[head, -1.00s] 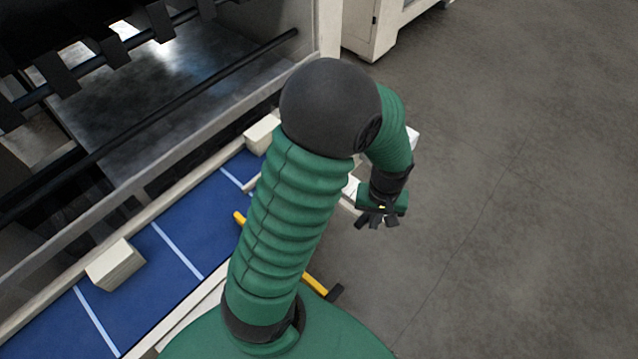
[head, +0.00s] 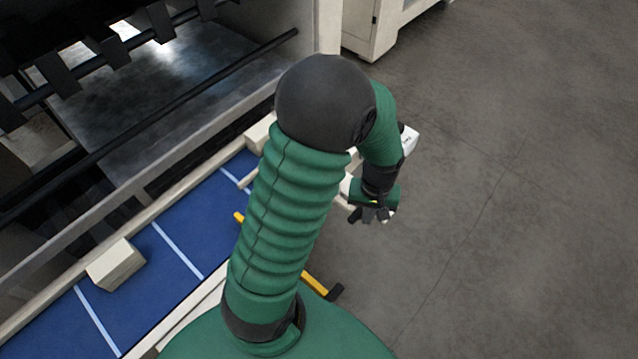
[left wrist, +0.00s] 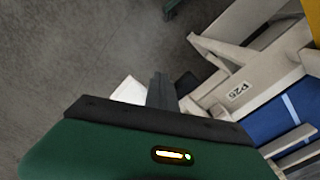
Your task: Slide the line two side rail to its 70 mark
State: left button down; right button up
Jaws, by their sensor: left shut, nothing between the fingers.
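A blue belt (head: 150,262) with pale cross lines runs up the left of the head view, edged by cream rails. A yellow bar (head: 315,284) with a black end crosses it, partly hidden by my left arm. I cannot tell which part is the line two side rail, and no 70 mark is legible. My left gripper (head: 369,213) is shut and empty, just right of the belt's far end, close to cream parts there. In the left wrist view its dark fingers (left wrist: 160,92) point toward the floor beside a cream frame (left wrist: 240,93) with a small label. My right gripper is not in view.
Cream blocks (head: 116,264) sit along the belt's left edge. A large machine with dark rollers (head: 150,140) stands at the left. A cream cabinet (head: 372,30) stands at the top. Bare grey floor (head: 520,200) is open at the right.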

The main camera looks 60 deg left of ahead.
pick_arm(q)
jog(key=shift+s+a, duration=0.15)
jog(key=shift+a, duration=0.45)
jog(key=shift+s+a, duration=0.15)
jog(key=shift+a, duration=0.45)
jog(key=shift+d, duration=0.1)
notch_tip(320, 180, up, 9)
jog(key=d+p, duration=0.1)
jog(key=p, duration=0.8)
jog(key=shift+w+d, duration=0.25)
jog(key=shift+d, duration=0.1)
jog(key=shift+f, duration=0.1)
dwell(0.4)
